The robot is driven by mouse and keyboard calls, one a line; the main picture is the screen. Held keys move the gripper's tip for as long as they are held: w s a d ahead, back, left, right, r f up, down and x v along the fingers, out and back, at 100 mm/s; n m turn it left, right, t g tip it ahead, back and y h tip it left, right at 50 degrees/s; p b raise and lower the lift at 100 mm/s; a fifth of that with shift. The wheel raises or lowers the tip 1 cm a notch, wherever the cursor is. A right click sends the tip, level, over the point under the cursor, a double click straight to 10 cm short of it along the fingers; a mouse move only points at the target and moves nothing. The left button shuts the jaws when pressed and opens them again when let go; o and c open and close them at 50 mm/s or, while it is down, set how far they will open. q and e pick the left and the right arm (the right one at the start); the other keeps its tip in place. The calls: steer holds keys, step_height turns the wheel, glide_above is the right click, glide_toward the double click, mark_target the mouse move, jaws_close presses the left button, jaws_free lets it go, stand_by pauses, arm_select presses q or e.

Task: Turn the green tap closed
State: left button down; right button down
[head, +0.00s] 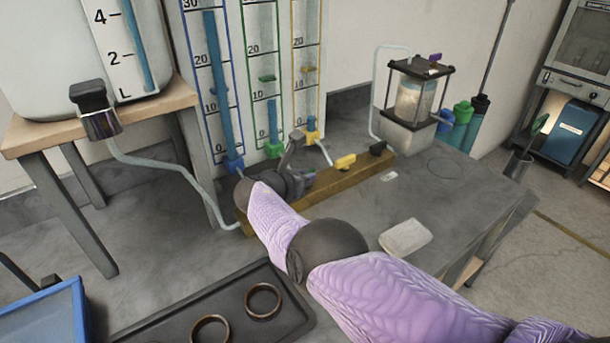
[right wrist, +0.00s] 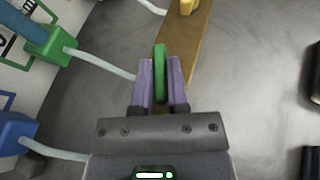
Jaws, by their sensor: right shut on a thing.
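The green tap (right wrist: 160,72) is an upright-looking green lever between the two purple fingers of my right gripper (right wrist: 158,85) in the right wrist view. The fingers press on it from both sides. In the head view my right gripper (head: 293,182) is over the left part of the wooden bar (head: 360,187) and hides the green tap there. In the wrist view the lever appears roughly in line with the wooden bar (right wrist: 188,38); its exact turn is hard to tell. My left gripper is in neither view.
Gauge tubes with a green fitting (head: 273,149) stand behind. Pale hoses run nearby. A white block (head: 405,236) and a dark tray (head: 175,318) lie in front.

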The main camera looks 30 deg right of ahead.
steer(key=c, duration=0.6)
jaws_free()
steer(key=shift+s+a+f, duration=0.1)
steer(key=shift+f, duration=0.1)
steer(key=shift+c, duration=0.2)
steer(key=shift+r, duration=0.1)
steer(key=a+r+p, duration=0.1)
steer(key=s+a+r+p, duration=0.1)
steer(key=p, duration=0.1)
steer(key=a+p, duration=0.1)
steer(key=p, duration=0.1)
steer(key=shift+s+a+r, duration=0.1)
steer(key=shift+s+r, duration=0.25)
steer(key=shift+r, duration=0.05)
steer(key=p+v, duration=0.1)
steer(key=v, duration=0.1)
steer(key=f+p+v, duration=0.1)
steer(key=p+v, duration=0.1)
steer(key=v, duration=0.1)
steer(key=shift+s+a, duration=0.25)
steer(key=shift+a, duration=0.1)
